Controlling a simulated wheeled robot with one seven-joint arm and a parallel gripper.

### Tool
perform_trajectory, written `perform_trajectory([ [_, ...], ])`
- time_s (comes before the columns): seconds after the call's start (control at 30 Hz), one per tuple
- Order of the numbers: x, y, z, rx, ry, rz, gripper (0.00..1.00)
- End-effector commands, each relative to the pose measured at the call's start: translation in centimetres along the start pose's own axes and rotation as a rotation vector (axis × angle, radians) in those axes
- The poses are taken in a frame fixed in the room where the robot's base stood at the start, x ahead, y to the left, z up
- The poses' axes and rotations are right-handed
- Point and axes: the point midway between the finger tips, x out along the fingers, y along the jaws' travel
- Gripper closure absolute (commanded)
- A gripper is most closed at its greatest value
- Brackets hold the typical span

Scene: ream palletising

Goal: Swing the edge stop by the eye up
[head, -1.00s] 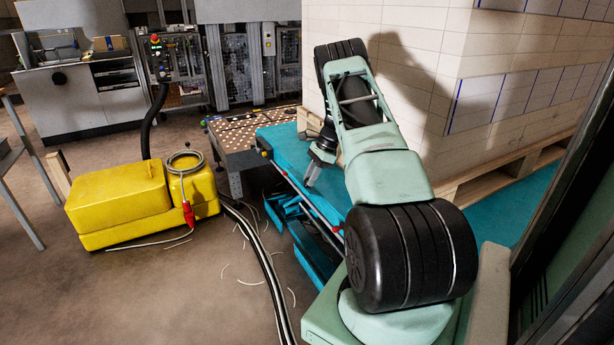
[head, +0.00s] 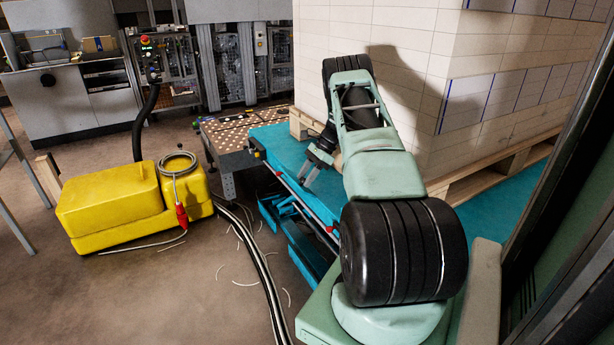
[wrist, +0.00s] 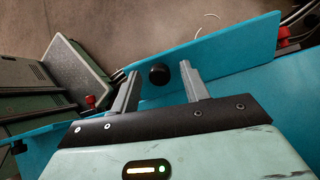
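My gripper (head: 307,180) is open above the long edge of the blue table (head: 277,142). In the wrist view its two grey fingers (wrist: 159,70) stand apart with nothing held between them. A blue panel (wrist: 225,55) lies beyond the fingers and appears to be the edge stop. A round black spot (wrist: 159,74) shows between the fingertips near the panel's left end. It may be the eye, but I cannot tell whether it is a hole or a knob. In the head view blue parts (head: 303,250) hang below the table edge. Contact between fingers and panel cannot be made out.
A tall wrapped stack (head: 400,50) on a wooden pallet (head: 480,180) stands close behind my arm. A yellow tank unit (head: 110,205) and cables (head: 262,270) are on the floor at left. A perforated table (head: 228,135) adjoins the blue table.

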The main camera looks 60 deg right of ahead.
Motion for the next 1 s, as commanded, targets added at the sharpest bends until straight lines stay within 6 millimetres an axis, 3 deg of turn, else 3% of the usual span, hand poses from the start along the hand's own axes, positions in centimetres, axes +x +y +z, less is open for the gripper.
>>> perform_trajectory([
  [0.37, -0.8, 0.1, 0.4, -0.001, 0.003, -0.002, 0.55],
  [0.73, -6.0, 0.7, 4.5, -0.002, 0.002, -0.002, 0.55],
  [1.0, -7.9, 1.0, 6.0, 0.0, 0.002, 0.0, 0.55],
])
